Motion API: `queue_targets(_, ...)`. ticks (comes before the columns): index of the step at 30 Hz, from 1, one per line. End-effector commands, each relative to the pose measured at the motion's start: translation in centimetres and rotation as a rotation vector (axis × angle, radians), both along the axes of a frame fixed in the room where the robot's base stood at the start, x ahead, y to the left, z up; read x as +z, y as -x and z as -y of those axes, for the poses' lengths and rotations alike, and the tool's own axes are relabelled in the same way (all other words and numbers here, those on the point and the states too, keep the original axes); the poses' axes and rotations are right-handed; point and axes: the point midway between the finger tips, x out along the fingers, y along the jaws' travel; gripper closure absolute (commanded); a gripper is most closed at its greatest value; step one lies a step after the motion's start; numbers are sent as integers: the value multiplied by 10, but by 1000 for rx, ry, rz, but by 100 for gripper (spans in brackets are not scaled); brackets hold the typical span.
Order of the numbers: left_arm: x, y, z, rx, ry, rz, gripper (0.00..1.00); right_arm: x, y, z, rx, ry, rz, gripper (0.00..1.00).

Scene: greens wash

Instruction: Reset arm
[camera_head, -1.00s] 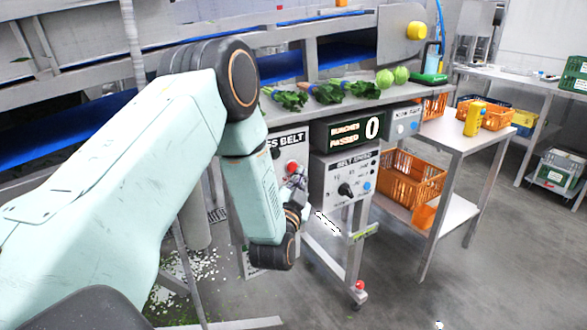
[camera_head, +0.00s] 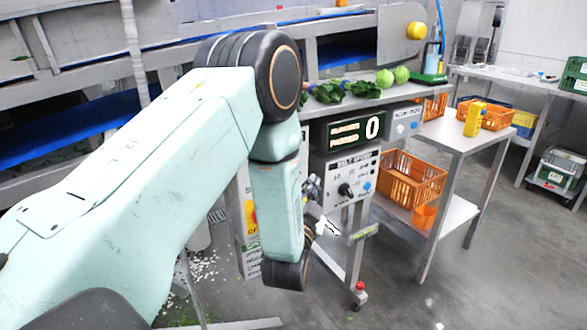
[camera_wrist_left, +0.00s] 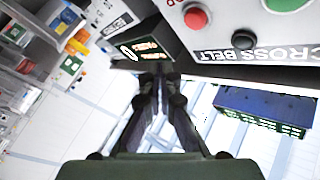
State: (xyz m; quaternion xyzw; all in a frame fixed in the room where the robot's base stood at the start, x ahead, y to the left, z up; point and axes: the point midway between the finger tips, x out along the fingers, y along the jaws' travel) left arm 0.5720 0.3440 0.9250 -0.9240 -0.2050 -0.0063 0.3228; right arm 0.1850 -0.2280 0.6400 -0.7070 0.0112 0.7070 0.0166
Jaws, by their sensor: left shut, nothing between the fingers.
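My left arm reaches in from the left in the head view and bends down in front of the belt controls. My left gripper (camera_head: 313,185) looks small there, beside the belt speed panel (camera_head: 350,180), partly hidden by my forearm. In the left wrist view the fingers (camera_wrist_left: 157,78) come together at the tips, with nothing between them. The cross belt panel (camera_wrist_left: 225,57) with a red button (camera_wrist_left: 196,18) and a black knob (camera_wrist_left: 243,40) is above and right of the fingers. The lit counter display (camera_wrist_left: 140,50) shows behind the tips. My right gripper is out of view.
Green bunches (camera_head: 328,92) and round green heads (camera_head: 385,78) lie on the ledge above the counter (camera_head: 356,130), which reads 0. Grey floor is open at right.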

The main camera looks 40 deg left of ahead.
Motion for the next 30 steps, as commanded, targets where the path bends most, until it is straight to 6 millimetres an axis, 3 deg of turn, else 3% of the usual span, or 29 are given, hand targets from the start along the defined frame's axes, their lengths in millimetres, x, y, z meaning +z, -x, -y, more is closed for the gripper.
queue_targets(20, -2, 0, 0, -4, 29, 0, 100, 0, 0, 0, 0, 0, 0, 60)
queue_targets(23, -25, -1, 3, -31, 147, -62, 100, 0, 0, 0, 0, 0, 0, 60)
queue_targets(25, -55, 6, 12, -55, 275, -161, 100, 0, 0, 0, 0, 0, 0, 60)
queue_targets(30, -147, 62, 46, -67, 565, -491, 100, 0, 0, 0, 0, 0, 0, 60)
